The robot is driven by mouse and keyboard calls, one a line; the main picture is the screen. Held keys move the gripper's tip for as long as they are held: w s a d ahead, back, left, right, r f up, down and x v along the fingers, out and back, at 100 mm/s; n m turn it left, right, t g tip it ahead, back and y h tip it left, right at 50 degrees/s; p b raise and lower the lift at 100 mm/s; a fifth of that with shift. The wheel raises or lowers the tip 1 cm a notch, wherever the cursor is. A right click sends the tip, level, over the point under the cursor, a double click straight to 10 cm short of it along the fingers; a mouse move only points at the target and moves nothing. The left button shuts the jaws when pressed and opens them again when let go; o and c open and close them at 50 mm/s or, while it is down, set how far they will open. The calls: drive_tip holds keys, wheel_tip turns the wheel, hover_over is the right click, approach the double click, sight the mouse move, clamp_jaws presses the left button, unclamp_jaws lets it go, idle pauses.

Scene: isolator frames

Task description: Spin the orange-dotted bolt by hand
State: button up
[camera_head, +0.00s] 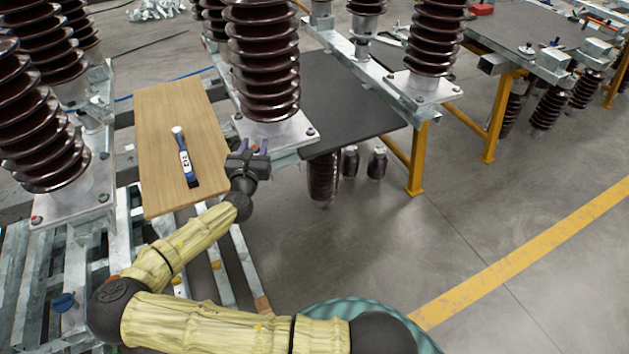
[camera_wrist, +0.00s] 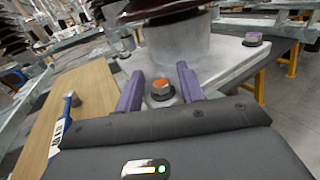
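The orange-dotted bolt (camera_wrist: 161,88) stands on the grey metal base plate (camera_wrist: 225,58) of an insulator, near the plate's corner. My gripper (camera_wrist: 160,86) is open, with one purple finger to the left of the bolt and one to the right. Gaps show between the bolt and both fingers in the wrist view, so it does not look gripped. In the head view my gripper (camera_head: 252,146) is at the near edge of the base plate (camera_head: 283,130), below the brown ribbed insulator (camera_head: 263,62).
Another bolt (camera_wrist: 253,39) stands at the plate's right corner. A wooden board (camera_head: 160,115) lies to the left with a blue-handled tool (camera_head: 184,155) on it. A dark tabletop (camera_head: 345,108) is behind on the right. Open floor (camera_head: 400,245) lies to the right.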

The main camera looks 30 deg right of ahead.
drive_tip(key=shift+r+n+y+p, duration=0.2)
drive_tip(key=shift+n+y+p, duration=0.1)
drive_tip(key=shift+y+p, duration=0.25)
